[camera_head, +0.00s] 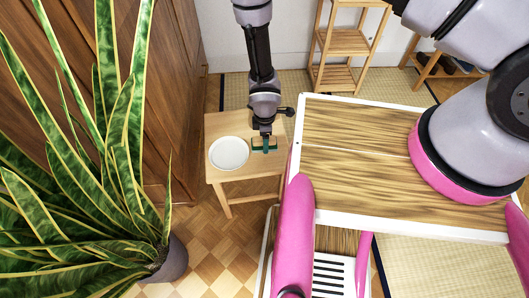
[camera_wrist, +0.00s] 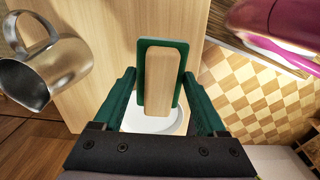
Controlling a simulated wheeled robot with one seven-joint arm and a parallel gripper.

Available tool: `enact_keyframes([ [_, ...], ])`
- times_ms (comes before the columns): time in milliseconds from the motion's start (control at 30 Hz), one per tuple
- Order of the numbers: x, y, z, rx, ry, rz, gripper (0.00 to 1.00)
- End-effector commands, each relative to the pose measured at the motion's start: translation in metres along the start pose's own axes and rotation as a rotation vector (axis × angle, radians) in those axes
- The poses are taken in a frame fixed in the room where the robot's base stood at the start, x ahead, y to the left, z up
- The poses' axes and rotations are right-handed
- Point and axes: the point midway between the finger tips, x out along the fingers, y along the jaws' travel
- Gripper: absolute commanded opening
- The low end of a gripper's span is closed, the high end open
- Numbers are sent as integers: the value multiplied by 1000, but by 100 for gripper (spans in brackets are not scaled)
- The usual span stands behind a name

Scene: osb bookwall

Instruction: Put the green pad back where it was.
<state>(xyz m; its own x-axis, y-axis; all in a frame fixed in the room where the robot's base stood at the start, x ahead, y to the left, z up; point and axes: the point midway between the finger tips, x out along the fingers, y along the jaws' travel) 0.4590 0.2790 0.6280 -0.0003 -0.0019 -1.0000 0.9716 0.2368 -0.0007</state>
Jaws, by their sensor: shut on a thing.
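The green pad (camera_wrist: 182,52) has a wooden block on its face and shows in the wrist view between my fingertips. My gripper (camera_wrist: 160,78) is shut on the pad, with one finger on each side. In the head view my gripper (camera_head: 265,146) is low over the right part of a small wooden table (camera_head: 240,178), right beside a white plate (camera_head: 228,153). The pad cannot be clearly told from the green fingers there. In the wrist view part of the plate (camera_wrist: 150,122) shows beyond the pad. I cannot tell whether the pad touches the tabletop.
A metal pitcher (camera_wrist: 42,65) stands on the table, at the left of the wrist view. A large potted plant (camera_head: 110,170) is left of the table. A wood-topped white unit (camera_head: 360,150) stands close on the right. Wooden shelves (camera_head: 345,45) are at the back.

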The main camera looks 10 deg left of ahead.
Motion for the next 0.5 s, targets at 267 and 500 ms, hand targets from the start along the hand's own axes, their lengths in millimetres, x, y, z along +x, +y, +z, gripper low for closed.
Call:
enact_keyframes([
  [267, 32, 0, -1, 2, 3, 0, 29],
  [500, 65, 0, 0, 2, 2, -1, 29],
])
